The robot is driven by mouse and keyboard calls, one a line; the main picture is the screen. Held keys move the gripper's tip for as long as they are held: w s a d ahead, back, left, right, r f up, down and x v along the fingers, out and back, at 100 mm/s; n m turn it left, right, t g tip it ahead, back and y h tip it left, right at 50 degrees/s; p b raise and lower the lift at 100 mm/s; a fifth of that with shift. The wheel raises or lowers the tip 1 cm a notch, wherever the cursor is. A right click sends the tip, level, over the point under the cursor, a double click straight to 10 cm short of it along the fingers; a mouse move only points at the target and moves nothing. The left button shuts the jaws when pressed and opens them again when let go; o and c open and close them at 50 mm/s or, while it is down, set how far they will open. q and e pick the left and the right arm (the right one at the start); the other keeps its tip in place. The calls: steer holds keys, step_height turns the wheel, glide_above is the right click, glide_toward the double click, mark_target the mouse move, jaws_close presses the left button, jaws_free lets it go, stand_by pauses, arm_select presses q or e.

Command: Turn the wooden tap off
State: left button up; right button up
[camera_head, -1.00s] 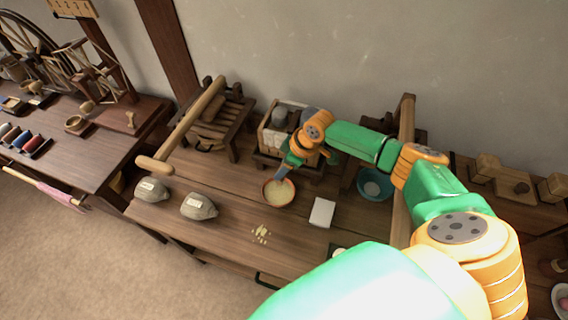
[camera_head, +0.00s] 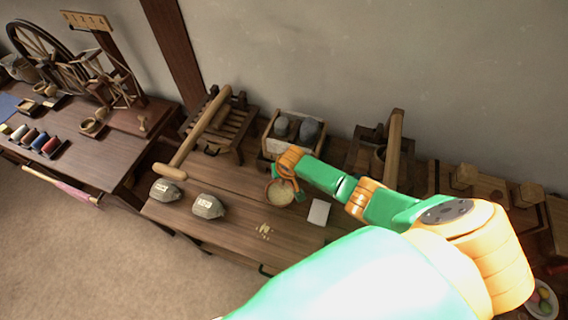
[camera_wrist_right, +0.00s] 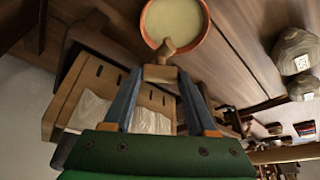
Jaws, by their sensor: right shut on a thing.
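The wooden tap (camera_wrist_right: 161,72) shows in the right wrist view as a pale wooden piece with a rounded end, at the front of a wooden box (camera_wrist_right: 77,90). My right gripper (camera_wrist_right: 160,80) is shut on the tap, with one blue finger on each side. In the head view the right gripper (camera_head: 288,188) is in front of the box (camera_head: 268,138) and hides the tap. An orange-rimmed bowl (camera_head: 277,196) of pale grain stands below it, and the bowl (camera_wrist_right: 202,30) also shows in the wrist view. My left gripper is not in view.
Two grey labelled lumps (camera_head: 208,206) sit on the bench to the left. Spilled grain (camera_head: 266,231) and a white card (camera_head: 319,212) lie near the bowl. A wooden upright (camera_head: 394,145) stands to the right, behind my arm. The front of the bench is mostly clear.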

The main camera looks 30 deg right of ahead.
steer(key=shift+a+m+h, duration=0.1)
steer(key=shift+m+h, duration=0.2)
steer(key=shift+m, duration=0.6)
steer(key=shift+a+m+h, duration=0.1)
steer(key=shift+m+h, duration=0.2)
steer(key=shift+m, duration=0.6)
steer(key=shift+w+m+g+h+b, duration=0.15)
steer(key=shift+m+g+h+b, duration=0.45)
steer(key=shift+m, duration=1.1)
steer(key=o, duration=1.4)
steer(key=shift+c, duration=0.2)
steer(key=shift+r, duration=0.1)
